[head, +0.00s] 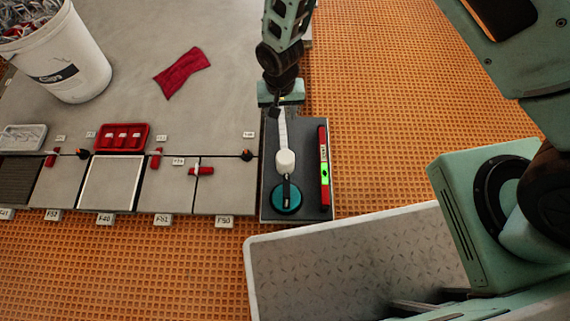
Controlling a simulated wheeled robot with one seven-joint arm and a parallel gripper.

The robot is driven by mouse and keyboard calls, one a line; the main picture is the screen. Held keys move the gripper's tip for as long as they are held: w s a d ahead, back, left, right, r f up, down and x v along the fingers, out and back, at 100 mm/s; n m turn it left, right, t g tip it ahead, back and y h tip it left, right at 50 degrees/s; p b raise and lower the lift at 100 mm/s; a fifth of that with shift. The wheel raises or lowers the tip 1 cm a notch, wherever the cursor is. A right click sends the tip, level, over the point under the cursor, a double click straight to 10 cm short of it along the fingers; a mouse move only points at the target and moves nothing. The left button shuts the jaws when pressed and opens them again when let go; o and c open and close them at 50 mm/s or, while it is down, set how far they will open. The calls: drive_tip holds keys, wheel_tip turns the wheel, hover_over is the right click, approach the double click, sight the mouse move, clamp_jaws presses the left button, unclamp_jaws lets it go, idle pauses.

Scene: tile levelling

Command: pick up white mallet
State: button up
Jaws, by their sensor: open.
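The white mallet (285,160) lies on a dark grey tray (304,205), its pale handle running up the picture from the round white head. My gripper (279,109) is open at the far end of the tray, over or beside the handle's far end. The fingers partly hide that end, and I cannot tell whether they touch it.
A teal disc tool with a black bar (286,203) lies close below the mallet's head. A red level (324,168) lies to the right. Left are grey tiles, a red box (121,138), a red cloth (182,73) and a white bucket (68,62).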

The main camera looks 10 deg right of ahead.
sight(284, 145)
wheel_tip(284, 145, down, 15)
drive_tip(key=b, duration=0.7)
drive_tip(key=shift+d+r, duration=0.1)
drive_tip(key=shift+d, duration=0.05)
drive_tip(key=f+b, duration=0.5)
drive_tip(key=shift+d+f, duration=0.1)
drive_tip(key=shift+d, duration=0.15)
clamp_jaws()
